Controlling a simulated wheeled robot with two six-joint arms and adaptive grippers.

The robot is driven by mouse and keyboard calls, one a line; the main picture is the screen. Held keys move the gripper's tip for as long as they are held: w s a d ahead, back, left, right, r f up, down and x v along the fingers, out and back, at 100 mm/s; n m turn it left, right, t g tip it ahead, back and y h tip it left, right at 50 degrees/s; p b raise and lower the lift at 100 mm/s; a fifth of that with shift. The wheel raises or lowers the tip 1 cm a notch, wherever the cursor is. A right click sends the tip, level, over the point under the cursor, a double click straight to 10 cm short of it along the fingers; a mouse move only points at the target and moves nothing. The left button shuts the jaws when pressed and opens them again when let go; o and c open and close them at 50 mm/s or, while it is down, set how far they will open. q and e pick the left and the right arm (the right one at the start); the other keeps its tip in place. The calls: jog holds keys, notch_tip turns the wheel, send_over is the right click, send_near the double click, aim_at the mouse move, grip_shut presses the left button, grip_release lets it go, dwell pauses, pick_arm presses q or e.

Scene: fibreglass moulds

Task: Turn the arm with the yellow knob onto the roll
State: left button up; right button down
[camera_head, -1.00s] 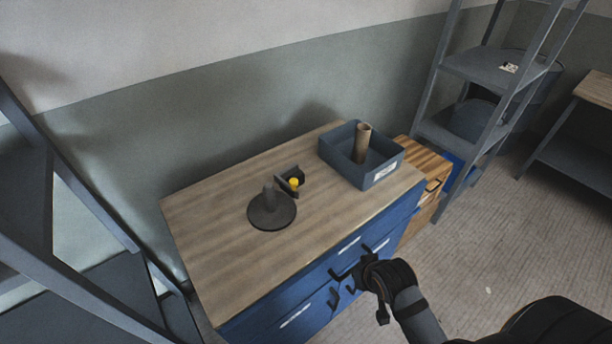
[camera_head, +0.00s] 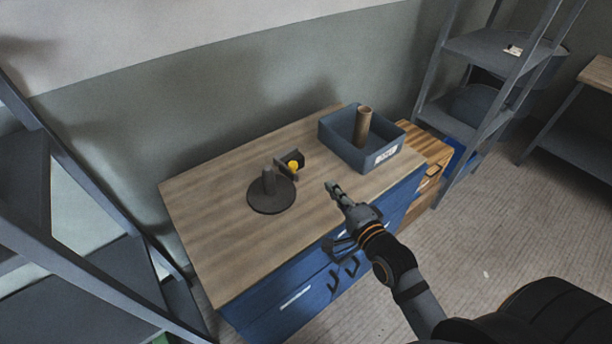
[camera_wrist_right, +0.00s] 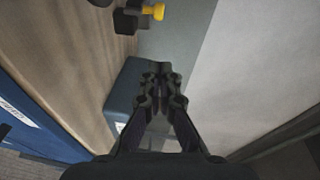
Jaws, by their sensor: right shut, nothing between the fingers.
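The yellow knob (camera_head: 293,166) sits on a small dark arm (camera_head: 287,158) on the wooden cabinet top. Just left and in front of it stands a dark round base with a short upright post (camera_head: 268,178). No roll shows on that post. A brown cardboard roll (camera_head: 363,122) stands upright in the blue-grey bin. My right gripper (camera_head: 334,187) is shut and empty, over the front part of the top, to the right of the knob and apart from it. In the right wrist view the knob (camera_wrist_right: 153,12) shows at the top edge, beyond the closed fingers (camera_wrist_right: 163,80). My left gripper is not in view.
The blue-grey bin (camera_head: 354,161) with a white label stands at the back right of the wooden top (camera_head: 222,228). A wooden box (camera_head: 424,150) is beside the blue cabinet. Grey shelving racks stand left and right. The left part of the top is bare.

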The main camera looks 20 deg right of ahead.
jog(key=w+a+f, duration=0.1)
jog(key=w+a, duration=0.3)
jog(key=w, duration=0.5)
jog(key=shift+w+a+f, duration=0.2)
jog(key=shift+f, duration=0.05)
